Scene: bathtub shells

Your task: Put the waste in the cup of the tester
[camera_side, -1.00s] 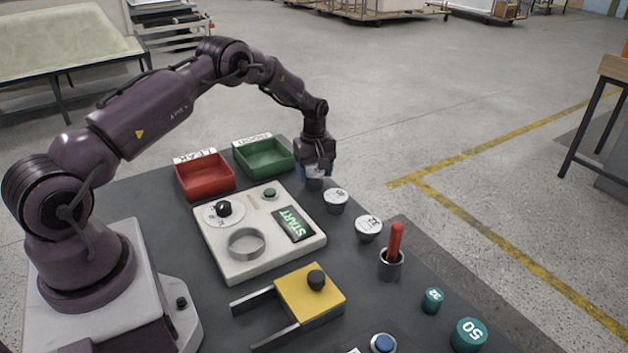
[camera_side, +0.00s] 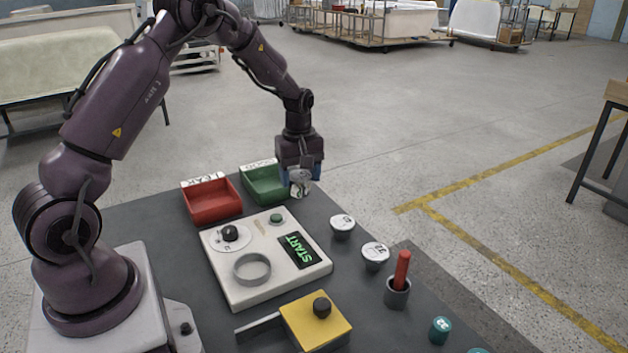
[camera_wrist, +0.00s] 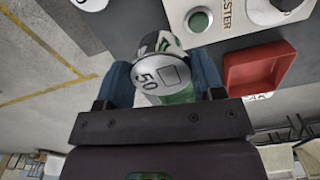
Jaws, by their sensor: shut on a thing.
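In the wrist view the waste (camera_wrist: 163,74) shows a round silver face marked 50 and some green, between my blue fingers (camera_wrist: 165,82). The tester (camera_side: 222,284) is a white box with a dial, a green button, a lit START panel and a round metal cup (camera_side: 252,268). The cup looks empty. My gripper is beyond the tester, apart from the cup. In the wrist view the tester's green button (camera_wrist: 198,20) shows beside the waste.
A red tray (camera_side: 212,215) and a green tray (camera_side: 262,200) stand behind the tester. Two more wastes (camera_side: 342,224) (camera_side: 375,252) stand to its right. A red-handled tool (camera_side: 402,268) stands in a holder. A yellow block (camera_side: 316,325) with a black knob is in front.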

